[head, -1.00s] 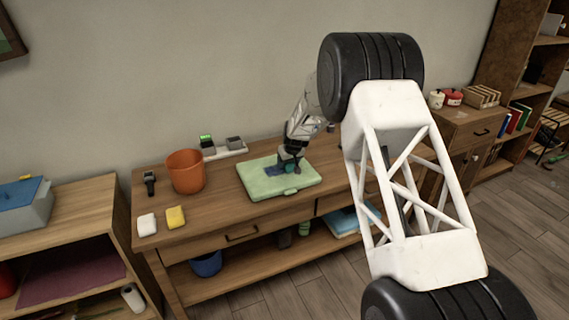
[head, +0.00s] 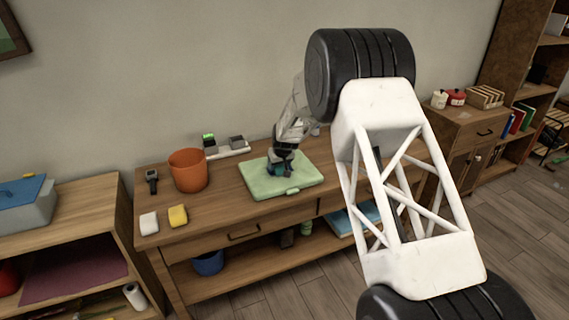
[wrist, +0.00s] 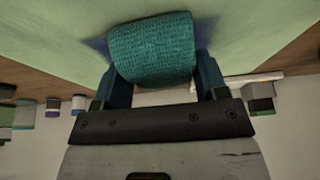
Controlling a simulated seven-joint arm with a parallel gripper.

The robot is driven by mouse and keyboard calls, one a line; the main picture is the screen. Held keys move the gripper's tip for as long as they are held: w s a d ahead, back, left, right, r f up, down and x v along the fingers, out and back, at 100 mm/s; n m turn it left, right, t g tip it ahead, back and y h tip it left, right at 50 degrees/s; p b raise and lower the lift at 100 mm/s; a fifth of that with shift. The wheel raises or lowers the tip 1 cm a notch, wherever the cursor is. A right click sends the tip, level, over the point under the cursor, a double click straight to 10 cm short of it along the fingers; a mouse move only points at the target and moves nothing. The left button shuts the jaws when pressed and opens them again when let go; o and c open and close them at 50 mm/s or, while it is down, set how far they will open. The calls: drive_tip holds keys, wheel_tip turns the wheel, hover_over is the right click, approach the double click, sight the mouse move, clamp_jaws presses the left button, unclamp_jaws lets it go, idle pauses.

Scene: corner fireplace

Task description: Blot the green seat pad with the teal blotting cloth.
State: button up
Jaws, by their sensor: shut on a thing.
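The green seat pad (head: 304,177) lies flat on the wooden table, pale green with a small tab at its front edge. It fills the top of the wrist view (wrist: 265,35). The teal blotting cloth (wrist: 150,48) is a rolled, woven piece between my fingers.
An orange pot (head: 188,171) stands left of the pad. A white tray (head: 232,150) with small blocks is behind. A white block (head: 149,222), a yellow block (head: 178,215) and a dark upright item (head: 152,181) are at the left. Bare tabletop lies in front of the pad.

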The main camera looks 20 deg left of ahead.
sight(266, 171)
drive_tip(key=shift+s+a+f, duration=0.15)
drive_tip(key=shift+s+a, duration=1)
drive_tip(key=shift+s+a+r, duration=0.2)
drive_tip(key=shift+s+a, duration=0.45)
drive_tip(key=shift+a, duration=0.05)
wheel_tip(266, 171, up, 8)
